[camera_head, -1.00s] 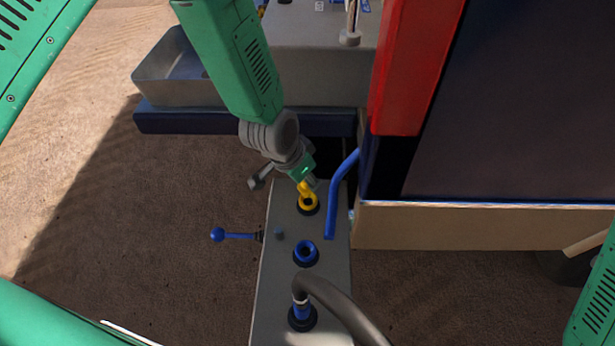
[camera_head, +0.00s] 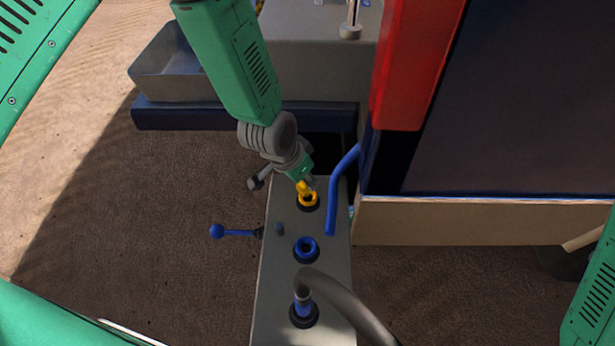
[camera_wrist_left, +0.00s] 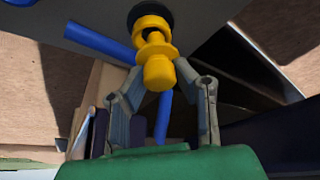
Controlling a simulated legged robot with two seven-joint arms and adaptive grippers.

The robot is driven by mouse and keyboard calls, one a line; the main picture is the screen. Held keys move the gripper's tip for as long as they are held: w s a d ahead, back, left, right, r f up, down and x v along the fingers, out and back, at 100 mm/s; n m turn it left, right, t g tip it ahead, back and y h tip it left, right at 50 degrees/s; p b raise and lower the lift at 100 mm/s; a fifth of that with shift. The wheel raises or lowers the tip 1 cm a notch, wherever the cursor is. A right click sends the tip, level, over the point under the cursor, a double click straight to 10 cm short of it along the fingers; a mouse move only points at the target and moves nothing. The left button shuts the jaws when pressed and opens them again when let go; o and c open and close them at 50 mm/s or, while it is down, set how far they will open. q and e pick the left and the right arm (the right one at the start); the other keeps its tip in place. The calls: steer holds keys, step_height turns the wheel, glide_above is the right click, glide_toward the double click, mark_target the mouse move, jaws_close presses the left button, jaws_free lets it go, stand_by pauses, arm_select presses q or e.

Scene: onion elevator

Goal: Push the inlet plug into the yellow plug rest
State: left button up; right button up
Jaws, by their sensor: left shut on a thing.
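The yellow plug rest (camera_head: 309,202) is a ring with a dark hole on top of a grey block, near its far end. My left gripper (camera_head: 308,180) is shut on the yellow inlet plug (camera_head: 303,187) right at the rest. In the left wrist view the fingers of my left gripper (camera_wrist_left: 165,88) stand on both sides of the plug (camera_wrist_left: 158,72). The plug overlaps the rest (camera_wrist_left: 152,22) there, and a dark gap shows between them. I cannot tell how deep the plug sits. My right gripper is not in view.
The grey block (camera_head: 275,290) also bears an empty blue ring (camera_head: 305,249) and a blue fitting (camera_head: 303,314) with a dark hose (camera_head: 350,308). A blue lever (camera_head: 235,233) sticks out left. A bent blue pipe (camera_head: 340,185) stands close on the right.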

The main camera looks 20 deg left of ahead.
arm_select(q)
steer(key=shift+a+f, duration=0.25)
steer(key=shift+f, duration=0.15)
steer(key=shift+c, duration=0.4)
steer(key=shift+d+f, duration=0.2)
steer(key=shift+d, duration=0.2)
steer(key=shift+a+f, duration=0.1)
steer(key=shift+a, duration=0.1)
steer(key=shift+d+f+b, duration=0.15)
steer(key=shift+f+b, duration=0.25)
steer(key=shift+w+d+f, duration=0.1)
steer(key=shift+f, duration=0.2)
steer(key=o, duration=1.1)
